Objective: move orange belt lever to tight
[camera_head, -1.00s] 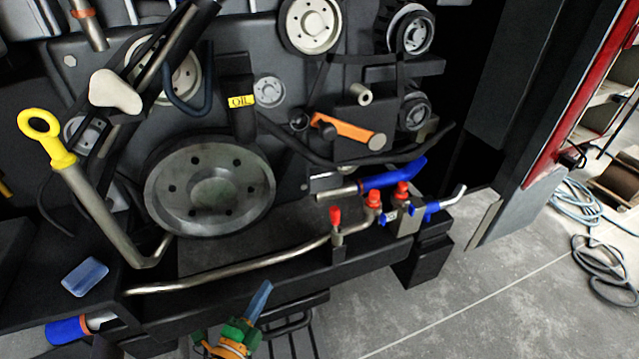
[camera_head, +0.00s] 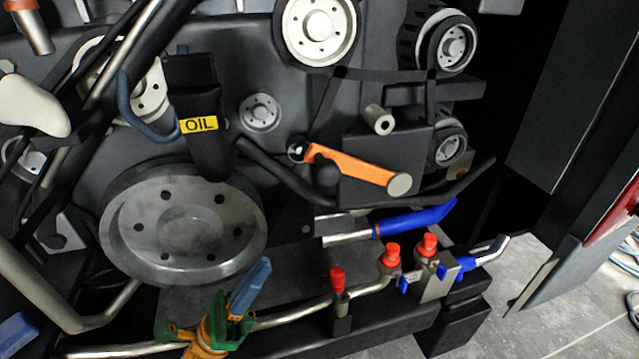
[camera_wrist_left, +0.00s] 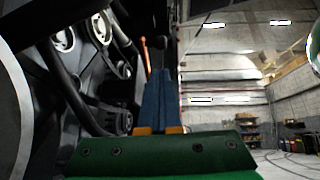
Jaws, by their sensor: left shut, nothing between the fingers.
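The orange belt lever (camera_head: 352,168) is mounted on the engine front, right of centre in the head view. It slopes down to the right and ends in a pale round knob (camera_head: 399,184). In the left wrist view a thin orange piece, likely the lever (camera_wrist_left: 144,52), shows beyond the fingers. My left gripper (camera_head: 260,274), with blue fingers and a green and orange body, is shut and empty. It is below and left of the lever, apart from it, in front of the lower pipe. My right gripper is not in view.
A blue-handled bar (camera_head: 415,219) and red-capped valves (camera_head: 392,256) sit below the lever. A large grey pulley (camera_head: 185,222) is at left, with a black OIL-labelled part (camera_head: 198,125) above it. Pulleys and a belt lie above the lever. Open floor (camera_head: 550,300) is at right.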

